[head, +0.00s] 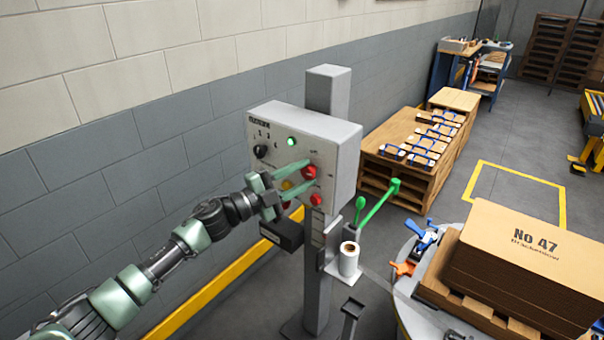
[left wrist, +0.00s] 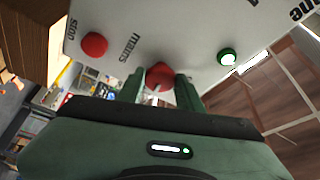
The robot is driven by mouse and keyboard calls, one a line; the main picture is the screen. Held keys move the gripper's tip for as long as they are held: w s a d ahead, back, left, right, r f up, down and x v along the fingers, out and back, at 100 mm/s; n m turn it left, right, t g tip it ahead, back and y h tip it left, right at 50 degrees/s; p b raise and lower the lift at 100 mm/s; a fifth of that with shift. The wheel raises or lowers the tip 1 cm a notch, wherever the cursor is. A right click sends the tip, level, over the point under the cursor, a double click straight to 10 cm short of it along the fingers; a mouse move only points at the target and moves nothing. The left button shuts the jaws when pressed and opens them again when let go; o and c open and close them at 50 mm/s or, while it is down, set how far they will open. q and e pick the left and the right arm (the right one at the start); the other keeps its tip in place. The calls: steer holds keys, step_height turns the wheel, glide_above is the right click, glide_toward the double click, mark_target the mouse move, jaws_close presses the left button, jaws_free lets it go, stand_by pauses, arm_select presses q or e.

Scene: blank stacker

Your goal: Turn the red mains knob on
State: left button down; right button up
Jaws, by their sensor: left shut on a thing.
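The red mains knob (head: 310,172) is on the front of a grey control box (head: 337,158) mounted on a post. My left gripper (head: 309,173) reaches it from the left, with its green fingers on either side of the knob. In the left wrist view the red knob (left wrist: 160,75) sits between the two fingertips (left wrist: 160,85), beside the printed word "mains". The gripper is shut on it. The fingers hide part of the knob, and I cannot tell its turned position. My right gripper is not in view.
A green lamp (head: 292,142) glows on the box. Another red button (head: 316,199) is below the knob; it also shows in the left wrist view (left wrist: 95,45). A black knob (head: 260,151) is at left. Green levers (head: 380,200) and a white roll (head: 349,259) stand right of the post.

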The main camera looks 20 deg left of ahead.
arm_select(q)
steer(key=shift+r+m+g+p, duration=0.1)
steer(key=shift+m+g+p, duration=0.35)
steer(key=shift+m, duration=0.85)
steer(key=c, duration=0.9)
jaws_free()
steer(key=shift+c, duration=0.2)
